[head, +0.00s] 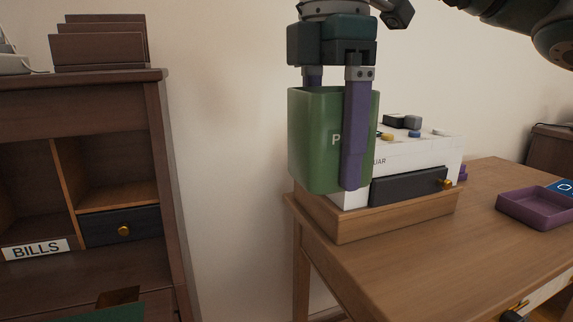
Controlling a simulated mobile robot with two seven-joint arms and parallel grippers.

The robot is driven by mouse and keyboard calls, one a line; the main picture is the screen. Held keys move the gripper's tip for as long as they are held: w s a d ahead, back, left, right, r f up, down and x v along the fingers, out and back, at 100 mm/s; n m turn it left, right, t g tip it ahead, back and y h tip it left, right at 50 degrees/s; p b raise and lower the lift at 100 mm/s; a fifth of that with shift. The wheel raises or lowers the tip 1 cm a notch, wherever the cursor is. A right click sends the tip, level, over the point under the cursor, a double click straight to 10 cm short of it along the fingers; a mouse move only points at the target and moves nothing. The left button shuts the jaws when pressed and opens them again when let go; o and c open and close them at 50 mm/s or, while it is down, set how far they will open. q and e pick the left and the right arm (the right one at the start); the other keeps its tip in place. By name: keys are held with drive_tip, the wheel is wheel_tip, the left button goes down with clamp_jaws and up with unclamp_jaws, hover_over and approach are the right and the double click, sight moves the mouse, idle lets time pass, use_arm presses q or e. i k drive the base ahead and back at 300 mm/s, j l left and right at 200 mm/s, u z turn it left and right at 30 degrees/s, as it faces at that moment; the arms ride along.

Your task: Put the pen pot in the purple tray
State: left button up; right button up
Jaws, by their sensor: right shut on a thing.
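The pen pot (318,150) is a green, upright container with a white letter P partly showing. My right gripper (335,180) points down with purple fingers and is shut on the pot's wall, one finger in front of it. The pot is held up in front of the white box at the left end of the wooden table. The purple tray (537,208) lies on the table at the right, apart from the pot. Its visible inside is bare. My left gripper is not in view.
A white box (412,150) with a dark drawer and small items on top sits on a wooden base (395,217) behind the pot. A blue item (562,188) is by the tray. The table (420,265) is clear in front. A dark desk with shelves (160,140) stands left.

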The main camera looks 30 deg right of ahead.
sight(546, 210)
drive_tip(key=k+l, duration=0.1)
drive_tip(key=l, duration=0.5)
drive_tip(key=k+l, duration=0.1)
drive_tip(key=l, duration=0.5)
drive_tip(key=k+l, duration=0.1)
drive_tip(key=l, duration=1.1)
drive_tip(key=k+l, duration=0.15)
drive_tip(key=l, duration=0.45)
